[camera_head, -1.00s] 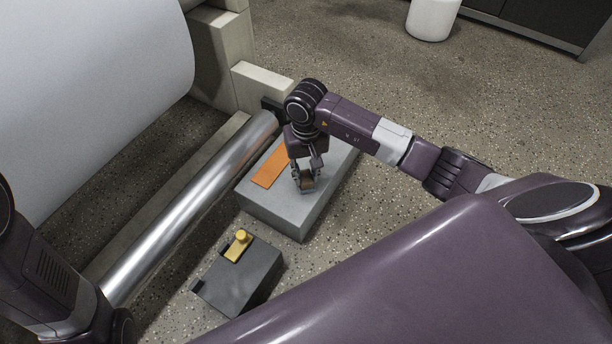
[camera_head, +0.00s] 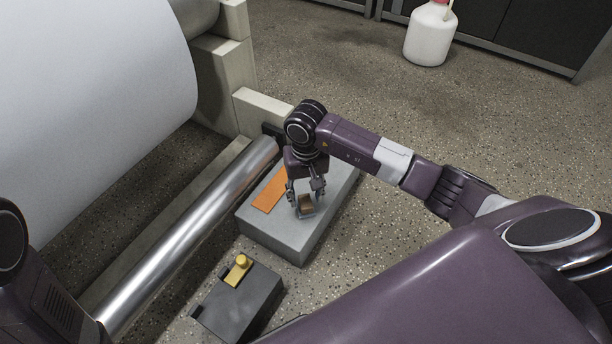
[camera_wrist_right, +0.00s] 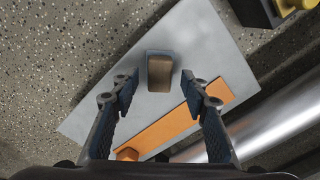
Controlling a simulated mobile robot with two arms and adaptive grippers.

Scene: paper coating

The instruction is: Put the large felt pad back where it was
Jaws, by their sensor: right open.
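A small block with a brown face and grey sides (camera_head: 306,208), seemingly the large felt pad, is on the pale grey slab (camera_head: 285,235). It also shows in the right wrist view (camera_wrist_right: 160,72). My right gripper (camera_head: 306,200) is above the slab with its fingers apart. In the right wrist view its fingertips (camera_wrist_right: 160,82) lie on either side of the block, with a visible gap on each side. An orange strip (camera_head: 271,190) lies flat on the slab, beside the block; the wrist view shows it too (camera_wrist_right: 170,128). My left gripper is out of view.
A dark grey box (camera_head: 240,302) with a yellow knobbed piece (camera_head: 238,268) stands in front of the slab. A shiny metal roller (camera_head: 190,235) runs along the slab's left. A large white roll (camera_head: 90,100) is further left. A white container (camera_head: 428,38) stands on the far floor.

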